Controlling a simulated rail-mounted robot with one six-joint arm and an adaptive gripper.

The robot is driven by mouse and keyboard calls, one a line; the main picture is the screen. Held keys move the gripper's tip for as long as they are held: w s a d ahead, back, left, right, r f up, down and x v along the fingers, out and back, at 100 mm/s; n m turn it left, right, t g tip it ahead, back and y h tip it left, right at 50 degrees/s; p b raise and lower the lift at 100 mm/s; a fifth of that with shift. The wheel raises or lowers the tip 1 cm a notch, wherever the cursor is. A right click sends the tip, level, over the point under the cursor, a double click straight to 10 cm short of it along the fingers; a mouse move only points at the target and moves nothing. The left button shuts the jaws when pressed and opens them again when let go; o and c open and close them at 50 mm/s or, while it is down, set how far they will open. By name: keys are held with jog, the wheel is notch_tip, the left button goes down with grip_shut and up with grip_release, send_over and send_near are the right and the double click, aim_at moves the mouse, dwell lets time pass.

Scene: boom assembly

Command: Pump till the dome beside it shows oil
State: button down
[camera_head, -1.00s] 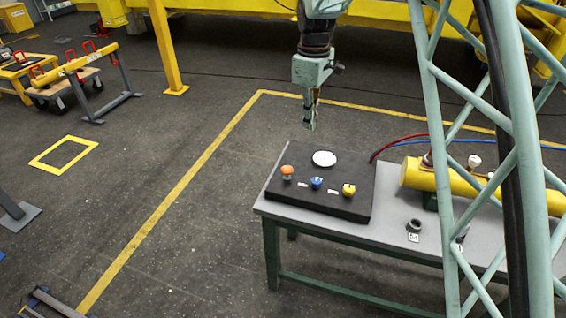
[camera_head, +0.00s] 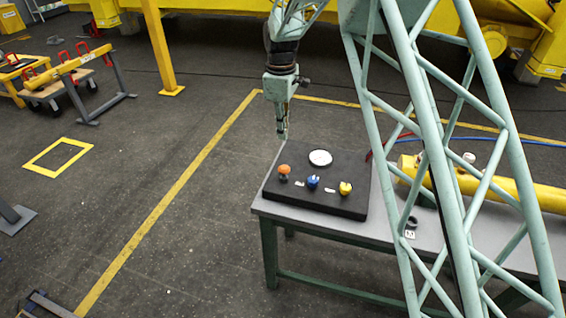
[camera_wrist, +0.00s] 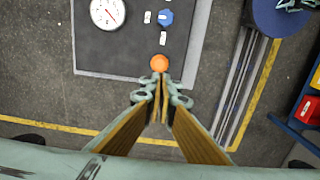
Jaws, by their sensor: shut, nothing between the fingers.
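A black panel (camera_head: 300,200) lies on a grey table. It bears an orange round-topped knob (camera_head: 284,170), a blue knob (camera_head: 313,182), a yellow knob (camera_head: 345,188) and a white dial (camera_head: 320,158). In the wrist view the orange knob (camera_wrist: 159,62) is just beyond my fingertips, with the blue knob (camera_wrist: 166,17) and the dial (camera_wrist: 107,13) farther off. My gripper (camera_head: 283,135) points down above the panel's far left edge; its fingers (camera_wrist: 161,92) are shut and empty, apart from the orange knob. I cannot tell which part is the pump or its dome.
A yellow cylinder (camera_head: 520,190) with small white-topped fittings lies on the table (camera_head: 265,205) to the right, partly behind my green lattice. A dark ring (camera_head: 411,222) stands near it. Red and blue hoses run behind.

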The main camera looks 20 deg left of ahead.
aim_at(284, 168)
jog(key=shift+f, duration=0.2)
jog(key=shift+w+d+f, duration=0.1)
jog(key=shift+f, duration=6.75)
jog(key=shift+f, duration=0.1)
jog(key=shift+f+b, duration=0.65)
jog(key=shift+f, duration=0.65)
jog(key=shift+r, duration=0.1)
notch_tip(284, 168, up, 14)
jog(key=p, duration=0.1)
